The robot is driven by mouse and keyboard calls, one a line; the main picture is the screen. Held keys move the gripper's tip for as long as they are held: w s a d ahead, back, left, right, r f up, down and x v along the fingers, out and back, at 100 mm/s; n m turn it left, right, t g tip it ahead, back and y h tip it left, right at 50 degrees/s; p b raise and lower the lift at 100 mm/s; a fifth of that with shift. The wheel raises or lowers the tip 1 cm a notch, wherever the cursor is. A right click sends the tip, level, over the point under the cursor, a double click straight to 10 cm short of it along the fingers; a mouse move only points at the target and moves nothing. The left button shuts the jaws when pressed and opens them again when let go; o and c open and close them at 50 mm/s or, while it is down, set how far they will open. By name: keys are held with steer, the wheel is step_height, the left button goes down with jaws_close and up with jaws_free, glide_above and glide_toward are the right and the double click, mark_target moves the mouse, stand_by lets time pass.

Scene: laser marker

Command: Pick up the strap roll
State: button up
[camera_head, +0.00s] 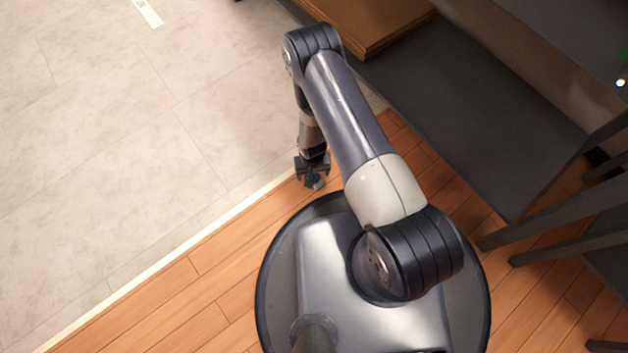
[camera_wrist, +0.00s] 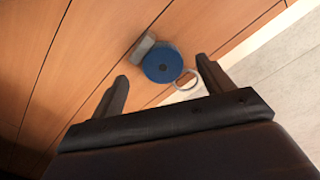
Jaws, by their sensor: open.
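The fingers are wide apart and empty; I cannot tell the gap in depth to the roll. In the head view my gripper (camera_head: 311,172) points down near the floor's pale edge strip. A bit of blue (camera_head: 314,182) shows at its tips, the rest hidden by the gripper.
A grey block-like piece (camera_wrist: 142,48) touches or lies close to the roll's left side. A pale ring or loop (camera_wrist: 209,74) is at its right, by the right finger. Wood floor (camera_head: 205,300) meets pale tiles (camera_head: 110,160). A dark bench (camera_head: 470,110) and dark legs (camera_head: 570,235) stand right.

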steer(key=f, duration=0.1)
steer(key=f+b, duration=0.1)
steer(key=f, duration=0.1)
steer(key=shift+w+a+f+b, duration=0.1)
steer(key=shift+w+f+b, duration=0.1)
steer(key=shift+f+b, duration=0.1)
steer(key=shift+c, duration=0.2)
steer(key=c, duration=1.1)
steer(key=shift+c, duration=0.2)
steer(key=shift+r, duration=0.2)
step_height(320, 180, up, 10)
steer(key=p, duration=0.5)
steer(key=shift+f, duration=0.15)
